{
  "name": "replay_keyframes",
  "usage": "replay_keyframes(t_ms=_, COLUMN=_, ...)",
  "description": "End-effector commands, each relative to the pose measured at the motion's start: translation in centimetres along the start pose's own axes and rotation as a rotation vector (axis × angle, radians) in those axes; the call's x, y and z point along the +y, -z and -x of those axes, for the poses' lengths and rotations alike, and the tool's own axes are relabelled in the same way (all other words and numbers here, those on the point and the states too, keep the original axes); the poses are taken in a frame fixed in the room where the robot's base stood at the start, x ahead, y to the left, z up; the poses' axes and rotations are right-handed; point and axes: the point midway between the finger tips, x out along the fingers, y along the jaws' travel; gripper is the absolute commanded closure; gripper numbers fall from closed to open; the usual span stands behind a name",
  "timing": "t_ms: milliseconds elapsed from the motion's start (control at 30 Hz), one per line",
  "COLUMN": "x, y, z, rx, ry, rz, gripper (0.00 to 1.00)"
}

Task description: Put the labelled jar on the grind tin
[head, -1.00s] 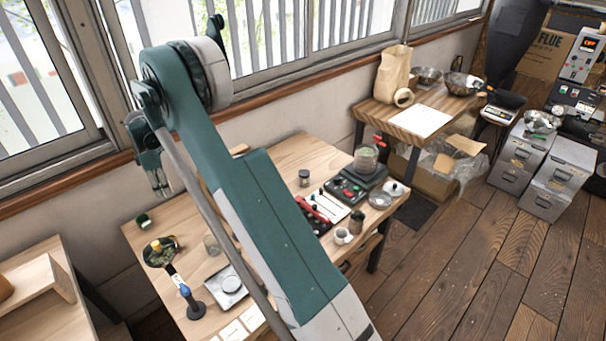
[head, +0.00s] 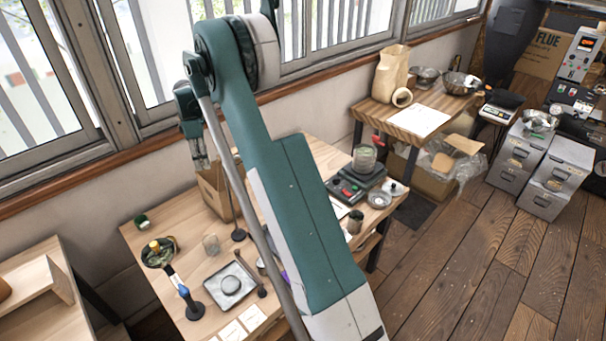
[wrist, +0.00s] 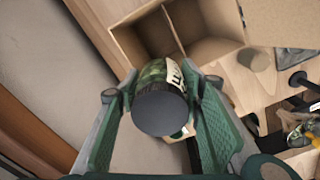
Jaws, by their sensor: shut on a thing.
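In the wrist view, my gripper (wrist: 160,105) is shut on a jar (wrist: 162,107) with a dark round lid, green contents and a white label with dark lettering. The jar is held lid toward the camera. In the head view my gripper (head: 202,160) points down, raised above the back of the table; the jar cannot be made out there. No container in view is clearly marked as the grind tin. A small green container (head: 141,222) stands at the table's back left. A round grey piece (head: 230,285) lies on a square metal tray.
A divided cardboard box (head: 214,194) stands below my gripper; its compartments (wrist: 200,55) show beyond the jar. The wall and window are close behind.

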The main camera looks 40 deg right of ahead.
Motion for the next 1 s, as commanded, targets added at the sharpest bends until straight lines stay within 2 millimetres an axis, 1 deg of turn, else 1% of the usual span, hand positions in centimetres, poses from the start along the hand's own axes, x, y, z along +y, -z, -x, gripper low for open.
replay_keyframes(t_ms=33, x=0.5, y=-1.9, z=0.0, rx=0.0, ry=0.0, rz=-0.02, gripper=0.79)
replay_keyframes(t_ms=267, x=2.2, y=-9.5, z=0.0, rx=0.0, ry=0.0, rz=-0.095, gripper=0.79)
replay_keyframes(t_ms=300, x=2.4, y=-10.8, z=0.0, rx=0.0, ry=0.0, rz=-0.109, gripper=0.79)
replay_keyframes(t_ms=467, x=3.1, y=-16.2, z=0.0, rx=0.0, ry=0.0, rz=-0.161, gripper=0.79)
replay_keyframes(t_ms=500, x=3.3, y=-17.6, z=0.0, rx=0.0, ry=0.0, rz=-0.175, gripper=0.79)
replay_keyframes(t_ms=567, x=3.5, y=-19.5, z=0.0, rx=0.0, ry=0.001, rz=-0.194, gripper=0.79)
replay_keyframes(t_ms=600, x=3.6, y=-20.9, z=0.0, rx=0.0, ry=0.001, rz=-0.208, gripper=0.79)
replay_keyframes(t_ms=733, x=3.7, y=-25.2, z=0.0, rx=0.0, ry=0.001, rz=-0.251, gripper=0.79)
replay_keyframes(t_ms=1000, x=3.5, y=-34.2, z=0.0, rx=0.0, ry=0.001, rz=-0.339, gripper=0.79)
